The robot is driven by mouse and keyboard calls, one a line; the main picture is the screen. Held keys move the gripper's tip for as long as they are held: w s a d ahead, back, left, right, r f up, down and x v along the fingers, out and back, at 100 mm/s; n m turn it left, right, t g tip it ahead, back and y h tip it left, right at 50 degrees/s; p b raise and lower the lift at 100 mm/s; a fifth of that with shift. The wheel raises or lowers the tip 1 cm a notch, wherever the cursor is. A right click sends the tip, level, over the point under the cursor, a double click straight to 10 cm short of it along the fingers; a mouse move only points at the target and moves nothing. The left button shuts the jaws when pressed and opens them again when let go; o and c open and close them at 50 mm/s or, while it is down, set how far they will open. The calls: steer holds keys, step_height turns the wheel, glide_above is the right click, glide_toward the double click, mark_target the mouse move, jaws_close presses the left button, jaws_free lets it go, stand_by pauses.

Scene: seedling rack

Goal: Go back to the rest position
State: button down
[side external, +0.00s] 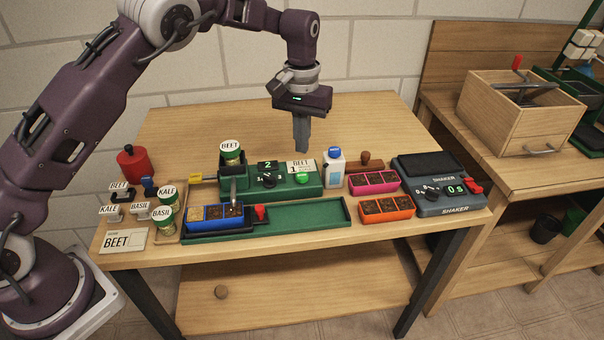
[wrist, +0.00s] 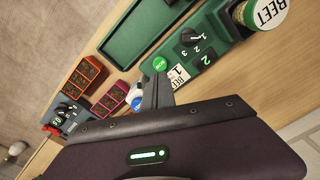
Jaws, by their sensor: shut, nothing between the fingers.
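My gripper (side external: 301,132) points straight down above the back part of the wooden table (side external: 190,118). Its fingers are together with nothing between them. It hangs in the air behind the green seeder machine (side external: 315,180) and the white bottle with a blue cap (side external: 334,170). In the wrist view the shut fingers (wrist: 157,92) show beside the machine's label and green button.
A jar marked BEET (side external: 231,153) stands on the machine's left end. A blue tray (side external: 215,217), a pink tray (side external: 374,182), an orange tray (side external: 386,208) and the shaker (side external: 438,195) stand nearer the front. The table's back is clear.

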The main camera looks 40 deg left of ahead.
steer(key=shift+r, duration=0.1)
steer(key=s+a+r+t+h, duration=0.1)
steer(key=s+a+r+t, duration=0.2)
steer(key=s+r, duration=1.5)
steer(key=s+f+m+t+y, duration=0.1)
steer(key=s+f+m+t, duration=0.1)
steer(key=s, duration=1.6)
steer(key=shift+s+a+f+m+t, duration=0.15)
steer(key=shift+a+f+m+t, duration=0.15)
steer(key=shift+a+f+m, duration=0.25)
steer(key=shift+d, duration=0.15)
